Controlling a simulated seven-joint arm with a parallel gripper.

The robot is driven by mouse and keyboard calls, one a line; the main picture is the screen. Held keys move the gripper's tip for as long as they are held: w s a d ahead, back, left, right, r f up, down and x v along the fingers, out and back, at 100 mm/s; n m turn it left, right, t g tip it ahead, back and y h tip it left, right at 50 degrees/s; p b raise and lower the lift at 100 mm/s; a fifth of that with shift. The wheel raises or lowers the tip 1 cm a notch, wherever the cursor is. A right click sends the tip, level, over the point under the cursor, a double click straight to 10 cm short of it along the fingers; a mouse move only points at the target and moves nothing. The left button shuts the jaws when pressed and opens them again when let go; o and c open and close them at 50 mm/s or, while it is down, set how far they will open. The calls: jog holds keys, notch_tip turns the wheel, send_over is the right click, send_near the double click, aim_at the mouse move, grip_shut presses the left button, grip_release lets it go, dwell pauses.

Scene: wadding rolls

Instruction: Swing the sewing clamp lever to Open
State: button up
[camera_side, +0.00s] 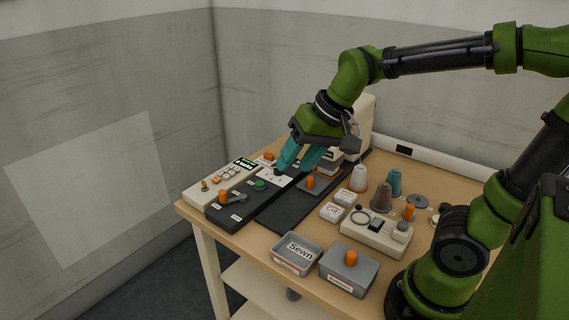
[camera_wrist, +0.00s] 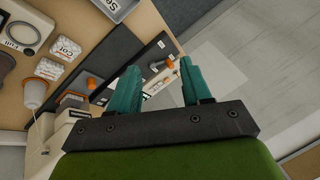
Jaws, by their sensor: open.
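A dark control box (camera_side: 232,212) at the front left of the table carries a lever with an orange knob (camera_side: 223,196), a grey arm and small white labels, too small to read. I take this as the clamp lever; which label it points to cannot be told. In the wrist view the orange knob (camera_wrist: 169,65) shows between my fingertips, farther off. My gripper (camera_side: 294,167) has teal fingers, open and empty, pointing down over the table behind the lever, apart from it. In the wrist view the gripper (camera_wrist: 159,64) spans the view's middle.
A cream keypad panel (camera_side: 208,188) lies left of the dark box, with a green button (camera_side: 260,185) on the box. A grey block with an orange knob (camera_side: 310,183) and the cream sewing machine (camera_side: 360,118) stand nearby. A Sewn tray (camera_side: 296,268) is at the front.

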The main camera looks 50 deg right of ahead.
jog(key=w+d+f+m+g, duration=0.1)
jog(key=w+d+m+g, duration=0.25)
jog(key=w, duration=1.05)
jog(key=m+g+h, duration=0.2)
jog(key=m, duration=0.8)
send_over(222, 191)
notch_tip(222, 191, down, 17)
jog(key=shift+f, duration=0.15)
jog(key=shift+c, duration=0.4)
grip_shut()
